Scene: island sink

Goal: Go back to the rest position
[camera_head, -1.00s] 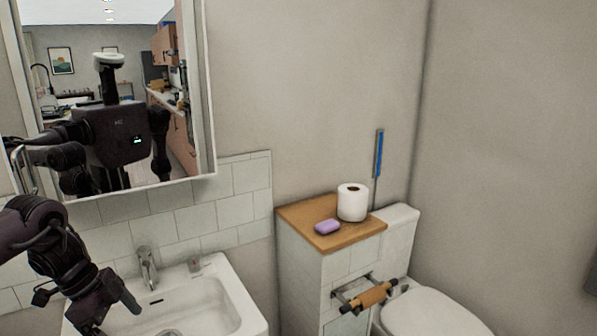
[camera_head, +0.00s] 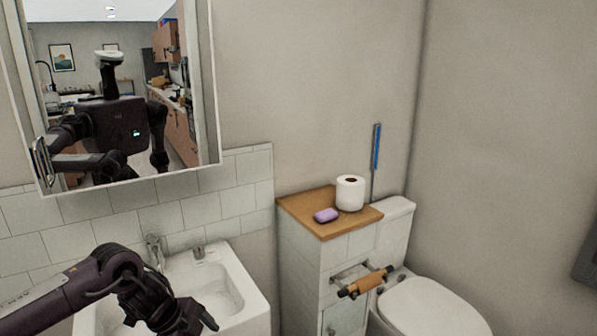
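My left gripper (camera_head: 195,318) is at the bottom left, over the front of the white sink (camera_head: 253,297). Its arm comes in from the left edge. The fingers are dark and cut by the bottom edge, so I cannot tell whether they are open or shut; no held thing shows. My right gripper is not directly in view. The mirror (camera_head: 185,90) above the sink shows my body and arms, too small to judge the grippers.
The tap (camera_head: 154,250) stands close behind my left arm. The mirror cabinet has a metal handle (camera_head: 40,160) at left. Right of the sink, a wooden top (camera_head: 300,205) holds a purple soap (camera_head: 326,215) and toilet roll (camera_head: 350,193). The toilet (camera_head: 430,305) is at lower right.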

